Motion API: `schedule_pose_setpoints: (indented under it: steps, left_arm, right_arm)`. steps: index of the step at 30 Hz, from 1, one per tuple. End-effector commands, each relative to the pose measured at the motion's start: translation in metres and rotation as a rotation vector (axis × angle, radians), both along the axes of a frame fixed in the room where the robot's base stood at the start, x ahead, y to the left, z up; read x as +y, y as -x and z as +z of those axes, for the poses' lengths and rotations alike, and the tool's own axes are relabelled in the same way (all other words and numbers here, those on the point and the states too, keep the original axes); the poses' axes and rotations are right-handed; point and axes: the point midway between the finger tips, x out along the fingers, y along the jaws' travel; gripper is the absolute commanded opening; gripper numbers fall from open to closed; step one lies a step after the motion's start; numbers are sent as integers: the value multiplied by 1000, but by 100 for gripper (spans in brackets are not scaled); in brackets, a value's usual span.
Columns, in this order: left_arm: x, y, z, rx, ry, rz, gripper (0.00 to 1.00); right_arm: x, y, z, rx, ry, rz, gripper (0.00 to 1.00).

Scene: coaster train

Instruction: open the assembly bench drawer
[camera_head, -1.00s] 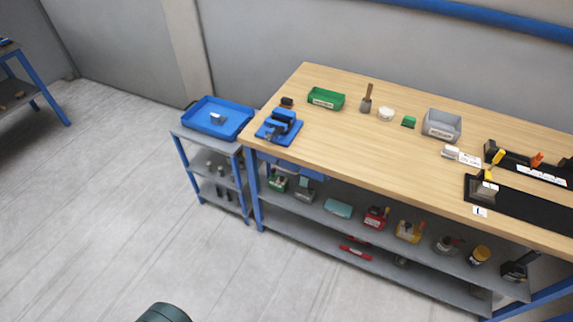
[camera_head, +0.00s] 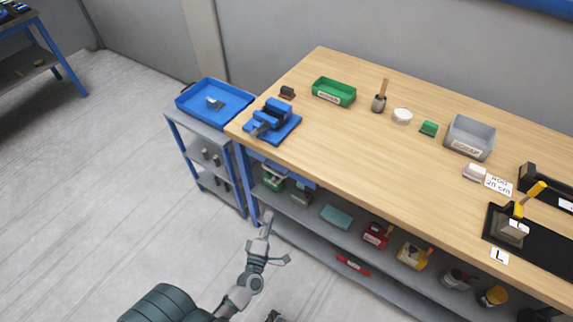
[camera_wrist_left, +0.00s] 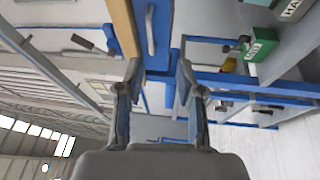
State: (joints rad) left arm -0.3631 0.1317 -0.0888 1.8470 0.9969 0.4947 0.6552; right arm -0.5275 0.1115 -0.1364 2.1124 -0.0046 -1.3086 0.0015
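The assembly bench (camera_head: 400,170) has a wooden top and blue legs. Its blue drawer (camera_head: 291,171) sits under the left end of the top, mostly hidden by it. In the left wrist view the blue drawer front (camera_wrist_left: 160,55) shows ahead, with a pale bar handle (camera_wrist_left: 150,30). The drawer looks shut. My left gripper (camera_head: 278,240) is open and empty, in front of and below the drawer. In the wrist view its fingers (camera_wrist_left: 158,75) are apart, with the handle beyond them. A small dark piece at the head view's bottom edge may be my right gripper.
A shelf under the bench holds several bins and tools, including a red one (camera_head: 375,235). A small side rack with a blue tray (camera_head: 240,97) stands left of the bench. A blue vise (camera_head: 272,118) is on the bench's near-left corner. Floor at left is clear.

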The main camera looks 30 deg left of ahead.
Motion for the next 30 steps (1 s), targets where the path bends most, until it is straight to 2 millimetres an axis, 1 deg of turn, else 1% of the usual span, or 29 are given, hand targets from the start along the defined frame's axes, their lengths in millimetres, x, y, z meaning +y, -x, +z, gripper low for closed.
schedule_pose_setpoints:
  steps: [1, 4, 8, 17, 21, 24, 27, 30]
  left_arm:
    - [8, 1, 6, -33, 38, 24, 37]
    - [17, -2, 13, -62, 73, 44, 37]
    - [23, -19, 18, -64, 72, 45, 37]
    - [36, -87, 31, -61, 59, 42, 37]
    - [45, -117, 36, -60, 59, 42, 37]
    - [53, -135, 38, -58, 61, 42, 37]
    - [60, -148, 39, -57, 62, 42, 37]
    - [65, -157, 40, -57, 64, 41, 37]
  right_arm:
    - [2, 1, 4, -1, 0, -1, 40]
    - [4, 1, 10, -2, 2, 0, 40]
    - [4, 0, 8, -2, 3, 0, 40]
    - [0, -1, 0, 0, -2, -1, 40]
    - [0, -1, -1, 0, -2, -1, 40]
    - [-1, -1, 0, 3, -1, -2, 40]
    - [-2, -1, 2, 5, 1, -1, 40]
    - [-2, -3, 7, -5, 0, -1, 40]
